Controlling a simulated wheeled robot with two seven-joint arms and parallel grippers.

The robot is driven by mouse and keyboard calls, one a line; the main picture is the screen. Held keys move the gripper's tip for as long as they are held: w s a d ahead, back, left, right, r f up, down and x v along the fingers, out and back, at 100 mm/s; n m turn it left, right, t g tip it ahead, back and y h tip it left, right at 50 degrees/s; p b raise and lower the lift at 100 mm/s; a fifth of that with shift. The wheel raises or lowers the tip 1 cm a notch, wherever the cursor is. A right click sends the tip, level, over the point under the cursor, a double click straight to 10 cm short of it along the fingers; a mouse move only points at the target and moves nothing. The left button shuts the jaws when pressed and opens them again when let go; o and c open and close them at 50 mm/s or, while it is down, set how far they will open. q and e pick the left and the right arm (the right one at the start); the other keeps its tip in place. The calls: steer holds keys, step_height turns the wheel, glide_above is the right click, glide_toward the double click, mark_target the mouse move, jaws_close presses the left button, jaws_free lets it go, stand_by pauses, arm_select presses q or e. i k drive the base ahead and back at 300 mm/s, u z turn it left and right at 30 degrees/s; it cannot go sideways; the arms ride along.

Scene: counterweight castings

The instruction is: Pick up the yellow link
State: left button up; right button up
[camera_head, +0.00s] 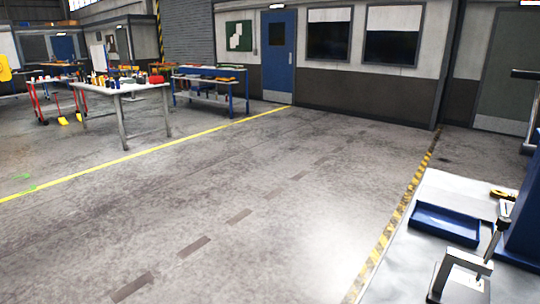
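No yellow link can be made out for certain. A small yellow and black object (502,194) lies on the light worktable (455,188) at the right, behind the blue tray; it is too small to identify. A larger yellow shape (4,68) is cut off by the left edge of the picture, and I cannot tell what it is. Neither of my grippers shows in the head view.
A blue tray (445,224) and a grey clamp-like device (462,277) stand on the right worktable. A white table (120,88) with several items and a blue-legged bench (210,83) stand far left. The middle floor (250,190) is clear. A blue door (279,57) is at the back.

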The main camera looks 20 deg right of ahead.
mark_target(497, 194)
steer(key=i, duration=2.55)
steer(key=z, duration=2.4)
steer(key=i, duration=4.6)
steer(key=z, duration=2.9)
steer(key=i, duration=0.25)
steer(key=z, duration=1)
